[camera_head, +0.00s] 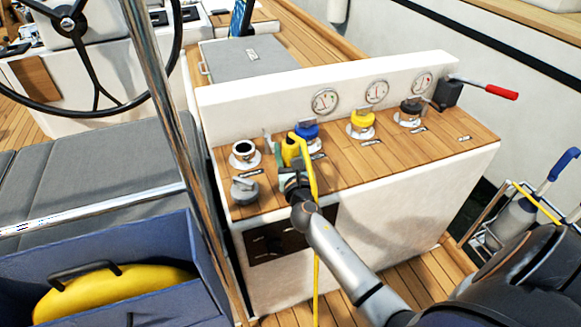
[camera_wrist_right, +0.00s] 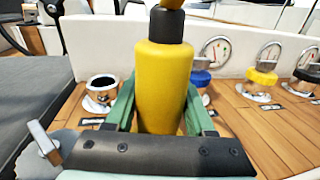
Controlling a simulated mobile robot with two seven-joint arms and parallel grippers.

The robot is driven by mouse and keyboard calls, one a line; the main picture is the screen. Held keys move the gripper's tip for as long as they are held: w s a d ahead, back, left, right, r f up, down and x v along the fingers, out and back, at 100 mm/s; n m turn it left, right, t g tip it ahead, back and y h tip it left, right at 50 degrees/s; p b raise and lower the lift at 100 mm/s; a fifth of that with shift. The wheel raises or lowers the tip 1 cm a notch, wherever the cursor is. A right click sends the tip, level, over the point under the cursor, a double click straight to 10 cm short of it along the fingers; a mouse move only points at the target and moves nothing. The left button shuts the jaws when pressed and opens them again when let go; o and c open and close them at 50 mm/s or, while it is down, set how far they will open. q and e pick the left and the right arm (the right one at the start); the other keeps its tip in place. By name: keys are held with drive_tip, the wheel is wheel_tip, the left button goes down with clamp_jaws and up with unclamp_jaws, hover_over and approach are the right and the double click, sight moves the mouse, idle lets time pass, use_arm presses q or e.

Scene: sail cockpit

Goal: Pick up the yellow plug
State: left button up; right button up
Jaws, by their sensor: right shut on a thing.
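The yellow plug (camera_head: 289,152) is a yellow cylinder with a dark collar, and a yellow cable (camera_head: 314,190) arches from its top and hangs down the front of the console. My right gripper (camera_wrist_right: 160,112) is shut on the plug, a green finger on each side of its body. The plug (camera_wrist_right: 164,80) stands roughly upright in the right wrist view, above the wooden console top. Its lower end is hidden by the gripper, so I cannot tell whether it touches the wood. My left gripper is not in view.
An uncovered round socket (camera_head: 244,153) is left of the plug, with a loose-looking grey cap (camera_head: 245,190) in front. Blue (camera_head: 307,131), yellow (camera_head: 361,121) and black (camera_head: 411,108) fittings line the back. A steel pole (camera_head: 165,110) rises at the left.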

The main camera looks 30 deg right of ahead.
sight(295, 146)
clamp_jaws()
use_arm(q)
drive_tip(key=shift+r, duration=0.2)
use_arm(e)
drive_tip(key=shift+r, duration=0.15)
drive_tip(key=shift+r+p, duration=0.6)
drive_tip(key=shift+r, duration=0.1)
wheel_tip(295, 146, up, 2)
drive_tip(key=shift+s+r+p, duration=0.15)
drive_tip(key=shift+r+p, duration=0.1)
drive_tip(key=shift+p, duration=0.7)
drive_tip(key=s+r+p, duration=0.1)
drive_tip(key=s+r, duration=0.1)
drive_tip(key=s+a+r+p, duration=0.1)
drive_tip(key=s+r+p, duration=0.1)
drive_tip(key=r, duration=0.1)
drive_tip(key=shift+s+a+r, duration=0.1)
drive_tip(key=shift+s+r, duration=0.1)
use_arm(q)
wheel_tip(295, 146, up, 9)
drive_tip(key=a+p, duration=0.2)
drive_tip(key=p, duration=0.2)
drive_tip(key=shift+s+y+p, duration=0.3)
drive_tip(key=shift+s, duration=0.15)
use_arm(e)
drive_tip(key=s+a+r, duration=0.2)
drive_tip(key=s+r, duration=0.4)
drive_tip(key=s, duration=0.3)
drive_tip(key=shift+a+r, duration=0.15)
drive_tip(key=shift+r, duration=0.1)
